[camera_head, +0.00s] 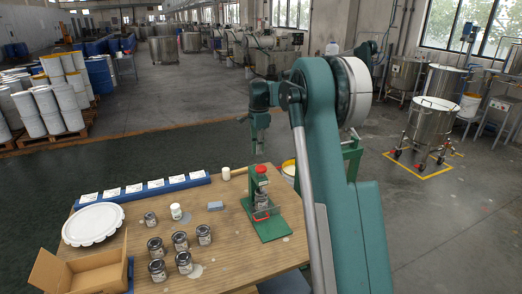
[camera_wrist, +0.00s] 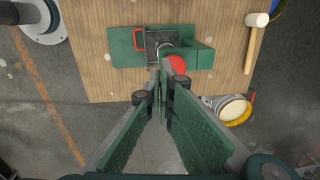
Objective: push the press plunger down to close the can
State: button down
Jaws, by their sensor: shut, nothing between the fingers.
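The green press (camera_head: 267,228) stands on the wooden table, with a red plunger knob (camera_head: 261,169) on top and a red handle low at its front. A can (camera_head: 262,201) appears to sit in it, partly hidden by the press parts. My gripper (camera_head: 260,152) hangs above the press, pointing down. In the wrist view my gripper (camera_wrist: 166,68) has its fingertips together and empty. The red knob (camera_wrist: 177,65) shows just beside and beyond the tips, partly covered by a finger. The head view shows a gap between tips and knob.
A yellow-rimmed bucket (camera_wrist: 233,109) stands beyond the table edge.

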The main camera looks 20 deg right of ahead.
aim_at(261, 167)
jog(key=shift+m+g, duration=0.3)
jog(key=shift+m, duration=0.6)
jog(key=w+d+f, duration=0.1)
jog(key=w+f, duration=0.1)
jog(key=w+d+f+p, duration=0.1)
jog(key=d, duration=0.1)
jog(key=shift+w+f, duration=0.35)
jog(key=shift+f, duration=0.05)
jog(key=shift+a, duration=0.1)
jog(key=shift+f+b, duration=0.85)
jog(key=shift+f, duration=2.9)
jog(key=shift+f+b, duration=0.65)
jog(key=shift+f, duration=0.65)
jog(key=shift+r, duration=0.15)
jog(key=shift+r+p, duration=1.15)
jog(key=shift+r, duration=3.25)
